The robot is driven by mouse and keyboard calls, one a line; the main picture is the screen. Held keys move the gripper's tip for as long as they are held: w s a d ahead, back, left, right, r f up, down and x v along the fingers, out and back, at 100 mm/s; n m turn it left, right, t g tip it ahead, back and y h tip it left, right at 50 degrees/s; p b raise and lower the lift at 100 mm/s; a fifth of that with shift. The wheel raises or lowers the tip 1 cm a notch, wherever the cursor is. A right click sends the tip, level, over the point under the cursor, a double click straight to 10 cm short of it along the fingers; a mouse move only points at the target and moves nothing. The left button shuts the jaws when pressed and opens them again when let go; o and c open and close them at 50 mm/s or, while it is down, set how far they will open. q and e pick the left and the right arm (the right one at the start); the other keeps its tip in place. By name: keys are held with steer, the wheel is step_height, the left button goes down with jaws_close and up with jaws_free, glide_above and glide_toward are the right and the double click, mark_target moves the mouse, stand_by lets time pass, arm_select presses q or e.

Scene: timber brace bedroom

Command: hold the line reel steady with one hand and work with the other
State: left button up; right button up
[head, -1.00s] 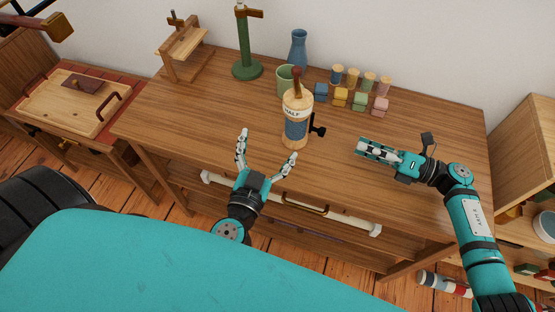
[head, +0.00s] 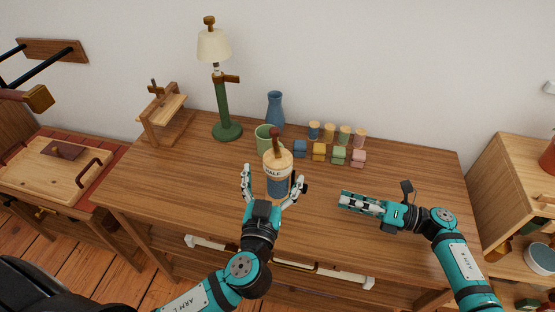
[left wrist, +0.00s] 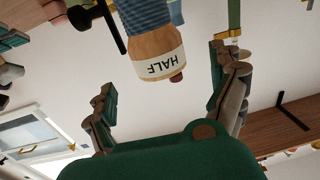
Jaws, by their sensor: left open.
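The line reel (head: 278,185) stands upright on the wooden table, with blue line wound on a pale wooden body, a HALF label, a brown handle on top and a black crank at its right. My left gripper (head: 274,180) is open, one finger on each side of the reel's lower body; contact cannot be made out. In the left wrist view the reel (left wrist: 157,50) appears upside down between the spread fingers (left wrist: 165,75). My right gripper (head: 345,200) is over the table to the right, apart from the reel and seen edge-on, with no object visible in it.
A green cup (head: 264,139) and blue vase (head: 275,108) stand just behind the reel. A green lamp (head: 223,105) is behind left. Several small spools and coloured blocks (head: 319,152) sit behind right. The table's right part (head: 420,175) is clear.

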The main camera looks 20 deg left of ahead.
mark_target(278, 160)
arm_select(q)
steer(key=w, duration=0.4)
steer(key=w+a, duration=0.1)
steer(key=w, duration=0.1)
